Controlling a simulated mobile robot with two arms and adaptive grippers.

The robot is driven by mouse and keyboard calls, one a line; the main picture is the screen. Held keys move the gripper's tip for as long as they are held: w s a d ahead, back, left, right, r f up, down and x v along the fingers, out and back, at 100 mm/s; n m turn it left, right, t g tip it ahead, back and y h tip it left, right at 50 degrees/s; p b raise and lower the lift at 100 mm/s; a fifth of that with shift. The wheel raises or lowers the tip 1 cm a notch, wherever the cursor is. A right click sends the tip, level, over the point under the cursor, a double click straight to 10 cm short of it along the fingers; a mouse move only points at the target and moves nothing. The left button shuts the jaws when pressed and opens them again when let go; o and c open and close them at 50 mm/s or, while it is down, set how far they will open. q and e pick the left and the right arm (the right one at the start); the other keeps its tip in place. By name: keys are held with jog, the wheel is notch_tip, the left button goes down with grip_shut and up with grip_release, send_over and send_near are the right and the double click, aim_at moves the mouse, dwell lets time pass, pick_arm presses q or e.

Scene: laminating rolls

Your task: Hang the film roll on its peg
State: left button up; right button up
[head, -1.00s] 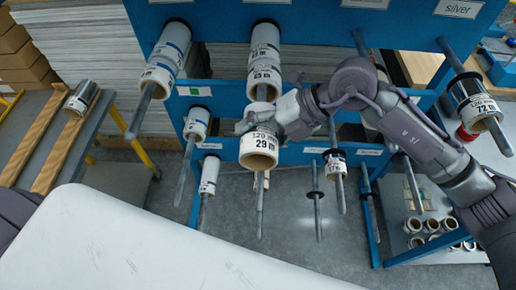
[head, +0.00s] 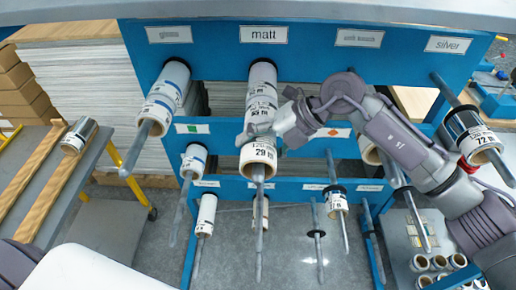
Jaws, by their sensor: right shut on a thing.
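The film roll (head: 258,155), white with a "29 m" label and a tan core, is at the front of the matt peg's row. The peg (head: 259,180) shows below the roll's core and appears to pass through it. Other white rolls (head: 262,85) sit behind it on the same peg, close to or touching it. My right gripper (head: 262,130) reaches in from the right and is shut on the film roll; its fingers partly cover the roll's back end. My left gripper is out of the picture.
The blue rack (head: 215,60) carries neighbouring pegs with a gloss roll (head: 160,100) at left and a silver roll (head: 470,135) at right. Lower pegs hold smaller rolls (head: 194,160).

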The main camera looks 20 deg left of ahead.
jog(key=o, duration=1.3)
